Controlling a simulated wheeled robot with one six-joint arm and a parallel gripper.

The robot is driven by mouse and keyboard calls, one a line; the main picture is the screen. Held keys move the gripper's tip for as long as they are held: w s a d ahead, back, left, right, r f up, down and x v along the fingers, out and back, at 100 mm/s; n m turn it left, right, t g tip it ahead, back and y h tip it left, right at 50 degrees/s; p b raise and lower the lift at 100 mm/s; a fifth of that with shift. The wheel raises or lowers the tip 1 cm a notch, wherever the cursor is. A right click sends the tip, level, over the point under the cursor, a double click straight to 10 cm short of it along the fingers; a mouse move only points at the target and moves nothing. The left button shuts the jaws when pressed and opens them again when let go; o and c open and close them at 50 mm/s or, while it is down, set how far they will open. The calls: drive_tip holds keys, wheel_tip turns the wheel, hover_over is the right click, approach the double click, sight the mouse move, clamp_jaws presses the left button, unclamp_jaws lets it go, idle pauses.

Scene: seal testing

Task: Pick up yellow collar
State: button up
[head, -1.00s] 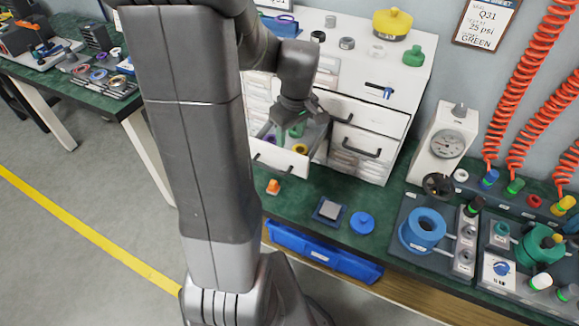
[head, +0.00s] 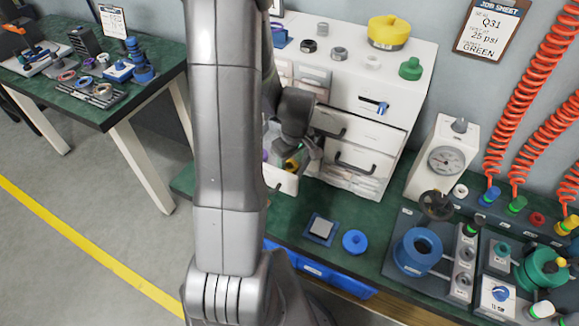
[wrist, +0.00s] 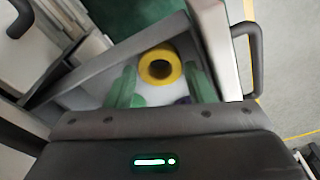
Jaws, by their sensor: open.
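The yellow collar (wrist: 160,66) is a short ring with a dark hole, inside an open white drawer (wrist: 218,45). In the wrist view my gripper (wrist: 160,80) is open, with one green finger on each side of the near part of the collar. I cannot tell whether either finger touches it. In the head view my gripper (head: 300,158) is low over the drawer, and a bit of the yellow collar (head: 291,164) shows beside it. My arm hides part of the drawer there.
A purple thing (wrist: 184,100) lies in the drawer near the right finger. The drawer walls and its handle (wrist: 250,55) are close around my gripper. The white cabinet (head: 385,72) stands behind, with a yellow pot (head: 389,33) and several small parts on top.

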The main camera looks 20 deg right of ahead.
drive_tip(key=shift+w+f, duration=0.1)
drive_tip(key=shift+f, duration=0.7)
drive_tip(key=c, duration=0.8)
drive_tip(key=shift+r, duration=0.1)
